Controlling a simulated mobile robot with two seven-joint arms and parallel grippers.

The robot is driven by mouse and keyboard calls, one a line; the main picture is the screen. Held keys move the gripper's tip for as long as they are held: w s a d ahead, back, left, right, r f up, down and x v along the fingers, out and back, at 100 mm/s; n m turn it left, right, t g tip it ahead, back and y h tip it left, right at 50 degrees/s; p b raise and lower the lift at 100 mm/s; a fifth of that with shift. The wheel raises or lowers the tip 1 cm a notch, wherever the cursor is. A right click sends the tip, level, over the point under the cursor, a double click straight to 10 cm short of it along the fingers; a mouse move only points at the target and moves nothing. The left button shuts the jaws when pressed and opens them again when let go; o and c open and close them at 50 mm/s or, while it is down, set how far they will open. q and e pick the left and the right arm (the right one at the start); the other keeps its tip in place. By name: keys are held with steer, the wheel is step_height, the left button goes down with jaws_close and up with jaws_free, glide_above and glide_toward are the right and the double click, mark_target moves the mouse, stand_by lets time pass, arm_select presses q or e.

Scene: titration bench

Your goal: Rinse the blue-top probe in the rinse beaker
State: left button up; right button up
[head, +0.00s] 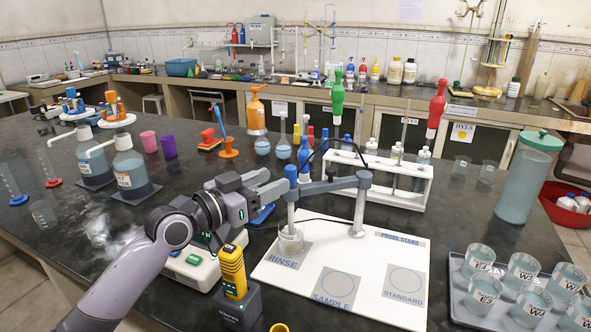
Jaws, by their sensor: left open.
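The blue-top probe (291,172) stands upright in the holder arm of the probe stand (357,205). Its lower end reaches down to the rinse beaker (290,240), a small clear beaker on the RINSE square. The tip appears to be inside the beaker, but the depth is hard to tell. My left gripper (277,184) is open, with its fingertips just left of the probe near the blue top. I cannot tell whether they touch it. My right gripper is not in view.
The white stand board (285,272) has empty SAMPLE and STANDARD squares. A yellow handheld meter (233,270) stands in front of my left arm. A white rack (400,190) stands behind the stand. A tray of labelled beakers (460,300) is at the right, near a large jar (525,185).

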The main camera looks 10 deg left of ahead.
mark_target(286, 174)
arm_select(q)
steer(key=shift+p+x, duration=0.35)
steer(key=shift+x, duration=2.8)
jaws_close()
